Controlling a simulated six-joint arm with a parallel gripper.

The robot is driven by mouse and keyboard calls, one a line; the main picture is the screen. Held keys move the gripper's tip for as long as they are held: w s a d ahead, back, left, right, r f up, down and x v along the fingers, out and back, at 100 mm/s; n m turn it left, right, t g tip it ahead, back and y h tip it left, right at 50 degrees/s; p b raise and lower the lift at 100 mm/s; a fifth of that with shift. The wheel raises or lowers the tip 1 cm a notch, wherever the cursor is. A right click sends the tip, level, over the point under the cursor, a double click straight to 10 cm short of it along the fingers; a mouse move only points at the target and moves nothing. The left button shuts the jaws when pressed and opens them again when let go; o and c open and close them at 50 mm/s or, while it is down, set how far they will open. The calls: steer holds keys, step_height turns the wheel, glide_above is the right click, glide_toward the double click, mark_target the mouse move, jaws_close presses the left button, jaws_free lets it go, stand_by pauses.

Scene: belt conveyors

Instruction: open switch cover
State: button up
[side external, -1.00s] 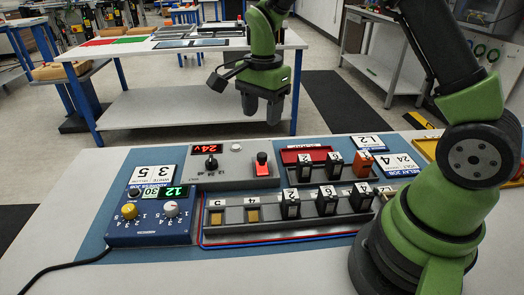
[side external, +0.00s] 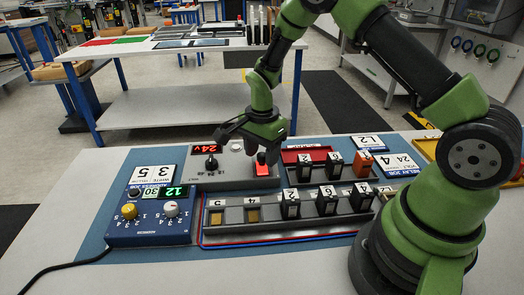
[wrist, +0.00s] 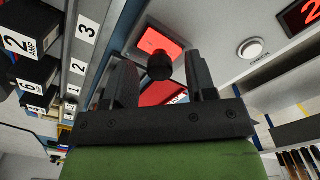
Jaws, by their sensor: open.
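The switch cover (side external: 262,170) is a small glowing red piece on the grey panel (side external: 222,178). In the wrist view the switch is a bright red square (wrist: 155,42) with a dark round knob (wrist: 160,66) in front of it. My gripper (side external: 264,152) is directly above the switch, pointing down, and partly hides it in the side view. In the wrist view its two fingers (wrist: 158,76) are apart, and the knob appears between their tips. Nothing is held. I cannot tell whether either finger touches the cover.
A lit 24V display (side external: 202,149) and a black dial (side external: 211,162) are left on the panel. A white button (wrist: 252,48) is nearby. A red tray (side external: 300,155) lies to the right. A rack (side external: 230,215) with several numbered black modules stands in front. A blue box (side external: 150,225) is at left.

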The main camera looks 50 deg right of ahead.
steer(key=shift+c, duration=0.2)
jaws_close()
steer(key=shift+w+d, duration=2.45)
steer(key=shift+d, duration=0.05)
steer(key=shift+o, duration=0.2)
jaws_free()
step_height(320, 180, up, 10)
